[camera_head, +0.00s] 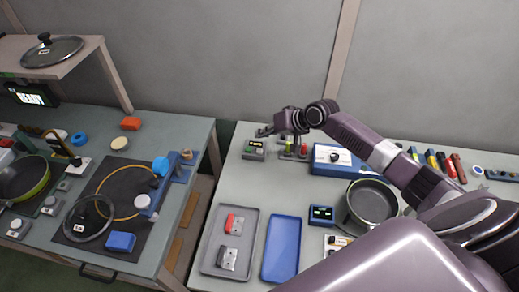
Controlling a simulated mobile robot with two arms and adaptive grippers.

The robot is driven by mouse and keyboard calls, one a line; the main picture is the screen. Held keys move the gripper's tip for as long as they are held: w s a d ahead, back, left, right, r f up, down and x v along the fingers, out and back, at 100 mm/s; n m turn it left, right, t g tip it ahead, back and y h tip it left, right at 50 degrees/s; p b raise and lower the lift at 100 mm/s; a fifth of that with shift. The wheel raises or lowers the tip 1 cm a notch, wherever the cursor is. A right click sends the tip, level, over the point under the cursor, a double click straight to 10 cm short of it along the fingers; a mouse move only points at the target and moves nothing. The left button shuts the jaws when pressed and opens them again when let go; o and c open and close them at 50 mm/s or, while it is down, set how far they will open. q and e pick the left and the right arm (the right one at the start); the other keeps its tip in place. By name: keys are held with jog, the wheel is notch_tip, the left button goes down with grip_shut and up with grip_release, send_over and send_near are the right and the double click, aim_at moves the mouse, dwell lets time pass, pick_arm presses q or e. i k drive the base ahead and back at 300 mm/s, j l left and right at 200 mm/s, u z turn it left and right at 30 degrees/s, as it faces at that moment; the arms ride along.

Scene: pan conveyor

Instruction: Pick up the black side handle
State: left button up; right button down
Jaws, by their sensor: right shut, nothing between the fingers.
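A dark handle-like part with grey metal (228,258) lies in the near half of the grey tray (251,214); it may be the black side handle, but it is too small to be sure. A red part with grey metal (234,224) lies behind it in the same tray. My right arm reaches in from the right across the table. My right gripper (264,131) is shut and empty at the far left of this table, above and beside a small grey box with buttons, well away from the tray. My left gripper is not in view.
A blue tray (281,248) lies right of the grey tray. A pan (371,203), partly behind my arm, and a small dark display (321,214) stand further right. A blue case (333,160) and several tools lie behind. A gap separates the left bench (190,222), which holds lids and a green pan.

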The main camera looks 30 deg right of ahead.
aim_at(229, 262)
jog(key=k+j, duration=0.45)
jog(key=k, duration=0.15)
jog(key=k+j, duration=0.45)
jog(key=k, duration=0.15)
jog(key=k+j, duration=0.45)
jog(key=k, duration=0.15)
